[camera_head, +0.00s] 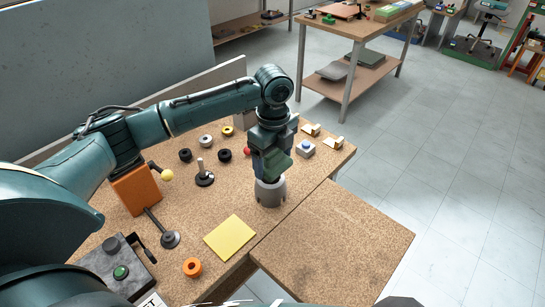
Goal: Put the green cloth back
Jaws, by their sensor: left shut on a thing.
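My left gripper (271,165) points down over the work table and is shut on the green cloth (280,166), which shows as a small dark green bundle at the fingertips. The cloth is right above a grey round cup-like holder (270,192) with a notched rim. I cannot tell whether the cloth touches the holder or is partly inside it. The holder stands upright near the table's right edge. My right gripper is not in view.
A yellow square sheet (230,238) lies in front of the holder. A lower cork-like surface (335,245) adjoins at right and is clear.

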